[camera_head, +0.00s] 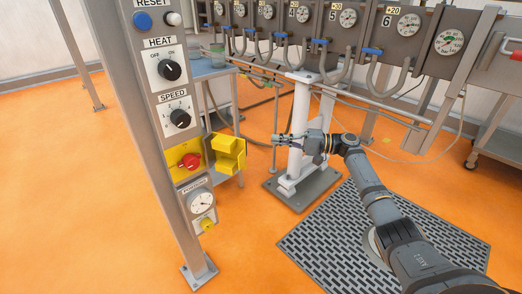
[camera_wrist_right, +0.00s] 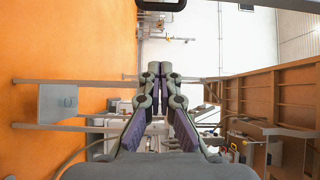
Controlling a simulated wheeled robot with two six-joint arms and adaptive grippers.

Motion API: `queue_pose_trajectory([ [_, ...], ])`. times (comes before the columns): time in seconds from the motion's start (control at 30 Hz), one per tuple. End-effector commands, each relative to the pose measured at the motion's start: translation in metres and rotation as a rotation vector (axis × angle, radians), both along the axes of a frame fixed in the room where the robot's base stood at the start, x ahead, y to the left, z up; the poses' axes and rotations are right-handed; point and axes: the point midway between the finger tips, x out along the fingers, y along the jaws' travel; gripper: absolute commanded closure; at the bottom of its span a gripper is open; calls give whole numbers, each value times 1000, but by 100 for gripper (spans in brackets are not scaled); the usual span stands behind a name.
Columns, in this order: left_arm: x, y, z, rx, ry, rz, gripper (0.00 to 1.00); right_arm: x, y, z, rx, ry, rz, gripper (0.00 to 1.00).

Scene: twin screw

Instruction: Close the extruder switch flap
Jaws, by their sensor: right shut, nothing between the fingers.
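The extruder switch is a red knob (camera_head: 190,161) on a yellow plate, low on the grey control post. Its yellow box-like flap (camera_head: 230,154) stands open, swung out to the right of the knob. My right gripper (camera_head: 279,139) is to the right of the flap, apart from it, with its fingers pointing left towards it. In the right wrist view the fingers (camera_wrist_right: 160,70) are together at the tips, with nothing between them. I cannot make out the flap in the right wrist view. My left gripper is not in view.
A white pillar (camera_head: 299,110) on a grey base stands behind my right gripper. Extruder gauges line the back. Orange floor is clear at front left.

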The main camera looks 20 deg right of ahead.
Motion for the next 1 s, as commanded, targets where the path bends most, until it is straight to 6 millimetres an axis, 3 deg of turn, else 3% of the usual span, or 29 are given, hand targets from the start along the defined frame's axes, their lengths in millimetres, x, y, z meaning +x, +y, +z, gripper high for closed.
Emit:
queue_pose_trajectory([
  [0.17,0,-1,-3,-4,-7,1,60,13,23,0,3,-2,1,100],
  [0.5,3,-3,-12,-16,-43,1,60,51,87,0,4,0,1,100],
  [0.73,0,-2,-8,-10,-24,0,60,20,89,-2,-3,2,-3,100],
  [1.0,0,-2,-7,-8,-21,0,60,10,91,-2,-1,3,-4,100],
])
